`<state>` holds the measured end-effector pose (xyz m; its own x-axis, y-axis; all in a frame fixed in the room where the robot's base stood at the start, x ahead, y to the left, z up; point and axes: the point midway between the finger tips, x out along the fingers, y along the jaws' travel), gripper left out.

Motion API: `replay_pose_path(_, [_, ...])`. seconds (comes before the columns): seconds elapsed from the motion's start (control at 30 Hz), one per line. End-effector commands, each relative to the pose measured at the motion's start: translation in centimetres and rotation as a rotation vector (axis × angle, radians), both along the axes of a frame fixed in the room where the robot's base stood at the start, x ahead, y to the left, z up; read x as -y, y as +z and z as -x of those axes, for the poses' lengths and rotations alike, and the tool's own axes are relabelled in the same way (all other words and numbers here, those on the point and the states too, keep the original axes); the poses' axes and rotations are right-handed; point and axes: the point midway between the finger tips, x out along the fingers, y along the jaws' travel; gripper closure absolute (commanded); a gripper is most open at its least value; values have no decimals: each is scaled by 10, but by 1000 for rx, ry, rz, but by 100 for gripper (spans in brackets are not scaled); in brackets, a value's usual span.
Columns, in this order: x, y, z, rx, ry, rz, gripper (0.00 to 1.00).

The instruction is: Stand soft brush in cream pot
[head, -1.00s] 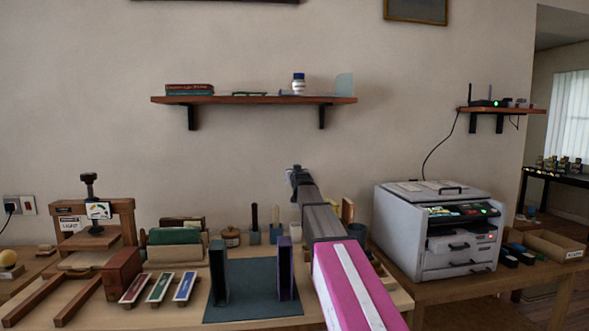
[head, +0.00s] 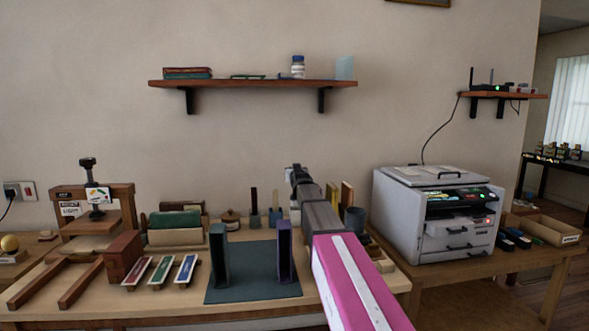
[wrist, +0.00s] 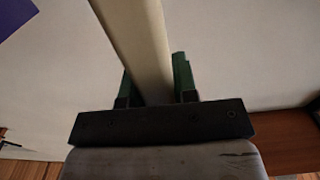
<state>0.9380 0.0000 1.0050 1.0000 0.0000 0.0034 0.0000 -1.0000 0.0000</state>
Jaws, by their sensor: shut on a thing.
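My gripper (head: 295,176) is raised above the back of the table in the head view, small and partly hidden by my own arm. In the wrist view its green fingers (wrist: 157,82) are shut on a long, flat, cream-beige piece, which I take to be the soft brush (wrist: 135,35). Its far end runs out of the top of the picture, so its bristles are not seen. A pale pot, seemingly the cream pot (head: 295,215), shows below the gripper, beside my arm and partly covered by it. I cannot tell the gap between brush and pot.
Blue-grey pots with upright sticks (head: 255,221) stand left of the pale pot. A darker pot (head: 354,220) stands right of my arm. Two bookends (head: 219,262) stand on a dark mat (head: 252,289) in front. A printer (head: 437,215) is at right; a wall shelf (head: 252,84) hangs above.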

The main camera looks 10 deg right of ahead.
Motion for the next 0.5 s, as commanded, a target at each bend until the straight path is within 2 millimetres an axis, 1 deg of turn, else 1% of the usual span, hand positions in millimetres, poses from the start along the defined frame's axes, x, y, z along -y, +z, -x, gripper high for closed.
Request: replay_pose_path(0.5, [0, -35, 0, 1, 0, 0, 100])
